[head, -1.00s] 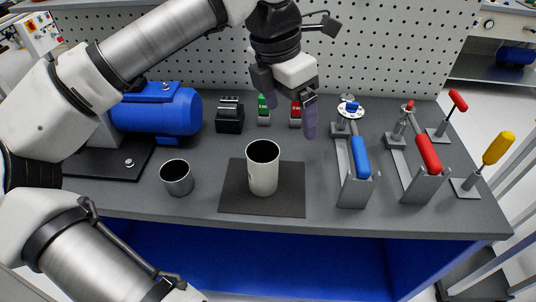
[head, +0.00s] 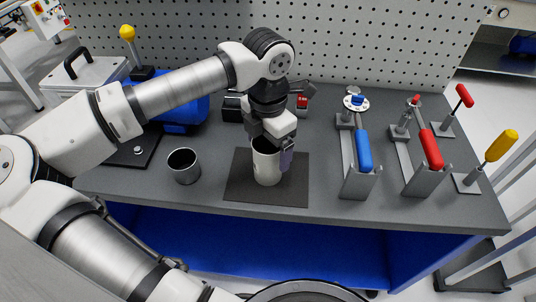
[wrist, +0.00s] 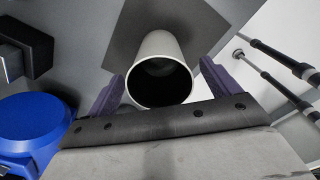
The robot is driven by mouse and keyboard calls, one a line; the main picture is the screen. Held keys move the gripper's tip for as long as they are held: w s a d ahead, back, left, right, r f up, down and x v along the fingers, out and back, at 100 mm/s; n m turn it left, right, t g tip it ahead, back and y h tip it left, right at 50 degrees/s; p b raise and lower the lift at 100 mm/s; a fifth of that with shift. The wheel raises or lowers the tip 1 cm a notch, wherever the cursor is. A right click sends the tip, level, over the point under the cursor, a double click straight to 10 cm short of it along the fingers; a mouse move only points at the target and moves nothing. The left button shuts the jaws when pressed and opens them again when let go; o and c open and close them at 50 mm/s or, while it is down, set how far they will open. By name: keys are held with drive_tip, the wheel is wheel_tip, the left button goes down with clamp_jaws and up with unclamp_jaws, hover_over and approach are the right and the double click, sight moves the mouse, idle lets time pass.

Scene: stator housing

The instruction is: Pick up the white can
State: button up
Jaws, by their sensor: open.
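The white can (head: 265,168) stands upright on a dark square mat (head: 240,192) on the grey bench. It is open at the top, and its dark inside shows in the wrist view, where the can (wrist: 165,45) lies between the fingers. My gripper (head: 272,158) is over the can, pointing down, with one purple finger at the can's right side. In the wrist view my gripper (wrist: 160,88) is open, with a finger on each side of the rim. Whether either finger touches the can I cannot tell. My gripper hides part of the can's top in the head view.
A grey metal cup (head: 184,167) stands left of the mat. A blue motor (head: 180,112) is behind it. Clamps with a blue handle (head: 363,152) and a red handle (head: 431,150) stand to the right. A pegboard (head: 390,50) closes the back.

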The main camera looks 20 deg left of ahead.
drive_tip(key=shift+f, duration=1.25)
drive_tip(key=c, duration=1.2)
drive_tip(key=shift+r, duration=0.1)
